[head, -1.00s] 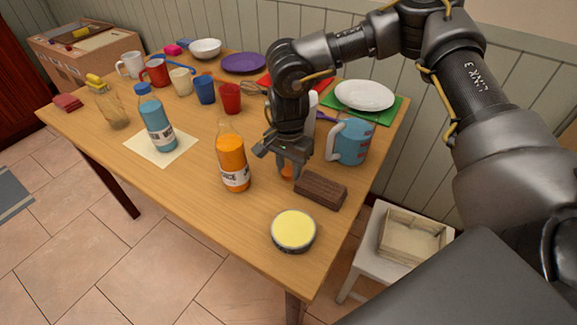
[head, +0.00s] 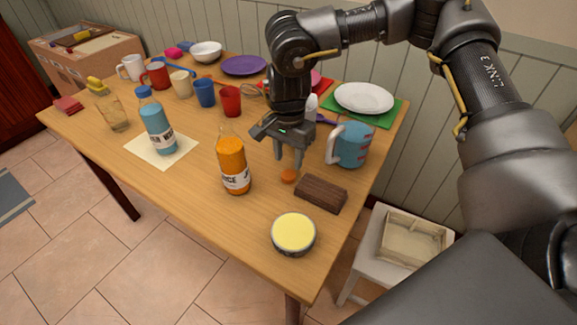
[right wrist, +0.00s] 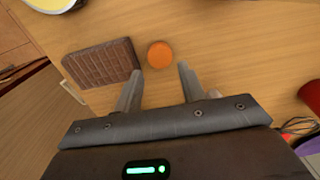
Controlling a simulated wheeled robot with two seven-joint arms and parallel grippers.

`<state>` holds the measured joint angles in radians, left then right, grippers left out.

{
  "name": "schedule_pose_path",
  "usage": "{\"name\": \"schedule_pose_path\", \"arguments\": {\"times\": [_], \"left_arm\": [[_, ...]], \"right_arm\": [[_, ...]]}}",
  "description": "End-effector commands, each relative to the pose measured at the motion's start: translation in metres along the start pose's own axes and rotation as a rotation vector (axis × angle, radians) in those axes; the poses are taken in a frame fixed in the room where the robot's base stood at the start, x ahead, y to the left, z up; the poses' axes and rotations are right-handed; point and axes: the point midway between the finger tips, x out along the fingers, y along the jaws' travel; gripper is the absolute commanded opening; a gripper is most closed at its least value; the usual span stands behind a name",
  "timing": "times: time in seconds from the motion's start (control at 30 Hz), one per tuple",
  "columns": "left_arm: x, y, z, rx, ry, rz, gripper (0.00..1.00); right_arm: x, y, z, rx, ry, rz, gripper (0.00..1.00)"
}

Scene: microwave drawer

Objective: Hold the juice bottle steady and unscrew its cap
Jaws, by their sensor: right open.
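The juice bottle (head: 232,163), filled with orange juice, stands upright on the table in the head view. Its clear neck (head: 227,132) shows no cap. An orange cap (head: 289,176) lies on the table to the right of the bottle; it also shows in the right wrist view (right wrist: 161,55). My right gripper (head: 288,160) is open and empty just above and behind the cap, its two fingers (right wrist: 158,82) apart and not touching it. My left gripper is not in view.
A brown ridged block (head: 320,192) lies right of the cap, and a round yellow-topped tin (head: 293,233) stands nearer the front. A blue measuring jug (head: 353,145) stands close on the right. A blue bottle (head: 158,125) stands on a pale mat (head: 182,145) at left.

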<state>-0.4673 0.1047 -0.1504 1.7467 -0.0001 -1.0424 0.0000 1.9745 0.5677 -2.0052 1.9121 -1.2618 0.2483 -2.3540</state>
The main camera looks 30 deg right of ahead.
Motion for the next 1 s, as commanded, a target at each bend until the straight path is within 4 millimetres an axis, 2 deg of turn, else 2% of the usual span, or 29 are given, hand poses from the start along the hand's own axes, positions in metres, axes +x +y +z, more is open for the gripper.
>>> {"name": "schedule_pose_path", "arguments": {"times": [0.1, 0.33, 0.5, 1.0], "left_arm": [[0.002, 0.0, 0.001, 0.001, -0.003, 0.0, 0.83], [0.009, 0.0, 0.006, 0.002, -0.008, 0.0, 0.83], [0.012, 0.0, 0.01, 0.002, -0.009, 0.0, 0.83], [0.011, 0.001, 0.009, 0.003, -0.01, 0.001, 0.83]], "right_arm": [[-0.027, -0.001, 0.0, -0.001, 0.0, -0.003, 0.4], [-0.06, -0.001, 0.0, 0.0, 0.0, -0.002, 0.4], [-0.067, 0.0, 0.0, 0.0, 0.0, 0.001, 0.4], [-0.067, 0.0, 0.0, -0.001, 0.0, 0.001, 0.4]]}}
